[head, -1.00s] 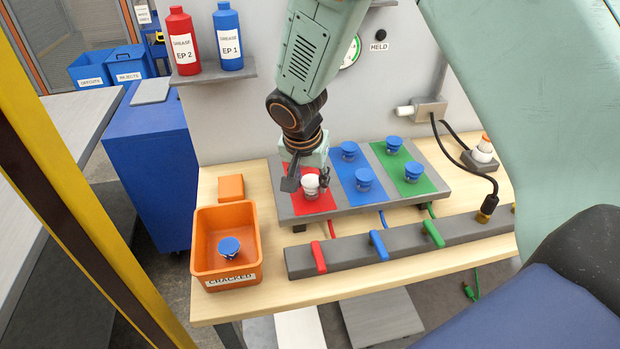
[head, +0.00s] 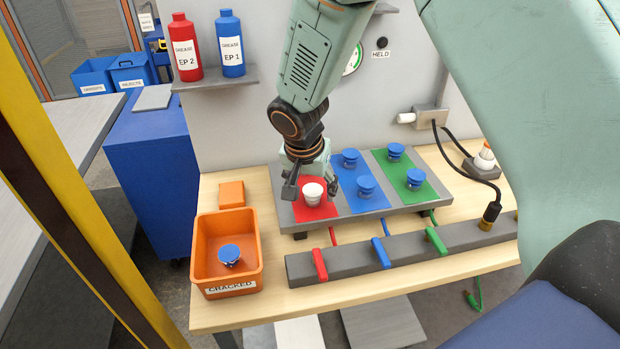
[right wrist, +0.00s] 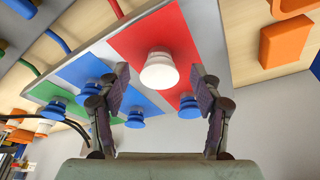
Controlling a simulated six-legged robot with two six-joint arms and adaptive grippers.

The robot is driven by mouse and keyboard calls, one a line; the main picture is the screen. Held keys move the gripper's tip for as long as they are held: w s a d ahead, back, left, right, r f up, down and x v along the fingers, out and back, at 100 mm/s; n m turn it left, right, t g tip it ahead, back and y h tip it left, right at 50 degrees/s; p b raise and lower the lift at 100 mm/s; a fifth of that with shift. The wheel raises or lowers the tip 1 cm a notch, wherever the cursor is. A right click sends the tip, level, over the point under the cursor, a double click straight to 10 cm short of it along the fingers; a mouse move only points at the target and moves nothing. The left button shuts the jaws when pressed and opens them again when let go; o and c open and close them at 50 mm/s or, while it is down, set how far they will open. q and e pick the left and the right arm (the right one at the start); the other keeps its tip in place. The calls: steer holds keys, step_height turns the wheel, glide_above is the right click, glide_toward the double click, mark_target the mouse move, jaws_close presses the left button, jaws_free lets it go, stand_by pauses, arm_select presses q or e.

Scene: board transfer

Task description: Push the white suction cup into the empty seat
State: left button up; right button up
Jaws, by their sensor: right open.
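The white suction cup (head: 313,194) stands upright on the red section (head: 317,213) of the grey board (head: 290,217). It also shows in the right wrist view (right wrist: 160,72), ahead of the fingertips. I cannot tell whether it is fully seated. My right gripper (head: 312,190) is open, its fingers on either side of the cup and apart from it; its fingers frame the right wrist view (right wrist: 159,88). A blue cup (right wrist: 189,107) also stands on the red section; the gripper hides it in the head view. My left gripper is not in view.
Blue cups stand on the blue section (head: 349,177) and green section (head: 398,158). An orange bin (head: 212,278) marked CRACKED holds a blue cup (head: 229,255). A grey bar with coloured levers (head: 350,262) lies in front of the board. Cables run at the right.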

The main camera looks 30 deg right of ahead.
steer(key=v, duration=1.1)
steer(key=shift+r, duration=0.35)
steer(key=shift+s+a, duration=0.1)
steer(key=shift+s, duration=0.1)
